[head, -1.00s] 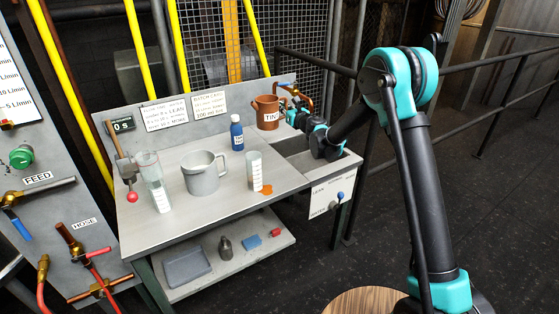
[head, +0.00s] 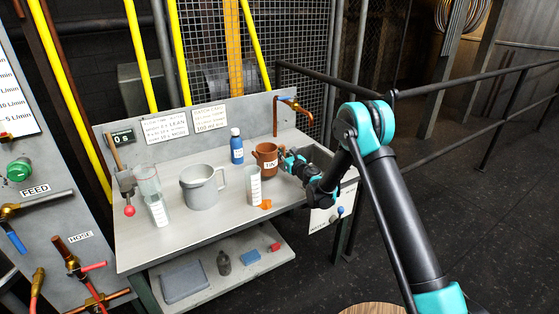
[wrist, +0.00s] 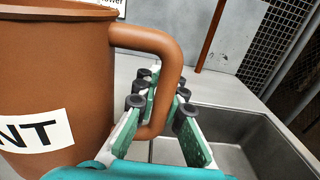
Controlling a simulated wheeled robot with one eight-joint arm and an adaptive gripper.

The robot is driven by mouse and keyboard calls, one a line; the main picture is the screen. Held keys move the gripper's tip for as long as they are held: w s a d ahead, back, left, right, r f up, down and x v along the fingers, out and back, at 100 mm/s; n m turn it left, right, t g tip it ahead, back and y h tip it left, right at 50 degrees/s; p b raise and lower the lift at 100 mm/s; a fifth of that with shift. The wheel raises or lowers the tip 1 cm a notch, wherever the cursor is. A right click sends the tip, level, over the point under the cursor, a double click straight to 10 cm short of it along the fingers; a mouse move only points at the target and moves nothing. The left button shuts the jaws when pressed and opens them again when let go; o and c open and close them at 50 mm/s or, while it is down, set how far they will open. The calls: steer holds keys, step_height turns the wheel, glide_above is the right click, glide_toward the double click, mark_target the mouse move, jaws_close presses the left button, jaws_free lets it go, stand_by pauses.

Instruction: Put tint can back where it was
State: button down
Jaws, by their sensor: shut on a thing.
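The tint can (head: 265,153) is a brown mug with a white label reading "TINT". It is upright over the right part of the workbench, left of the sink, right of the blue bottle. I cannot tell whether its base touches the bench. My gripper (head: 285,160) reaches it from the right and is shut on its handle. In the wrist view, the can (wrist: 60,85) fills the left side, and my gripper (wrist: 163,100) has its fingers around the lower part of the looped handle. The can's base is out of the wrist view.
A measuring cylinder (head: 253,186) stands close in front of the can, beside an orange patch (head: 265,204). The sink (wrist: 240,145) and copper tap (head: 276,118) are at right.

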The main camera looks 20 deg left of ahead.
steer(key=shift+f, duration=2.05)
steer(key=c, duration=1.6)
jaws_free()
steer(key=shift+f, duration=0.1)
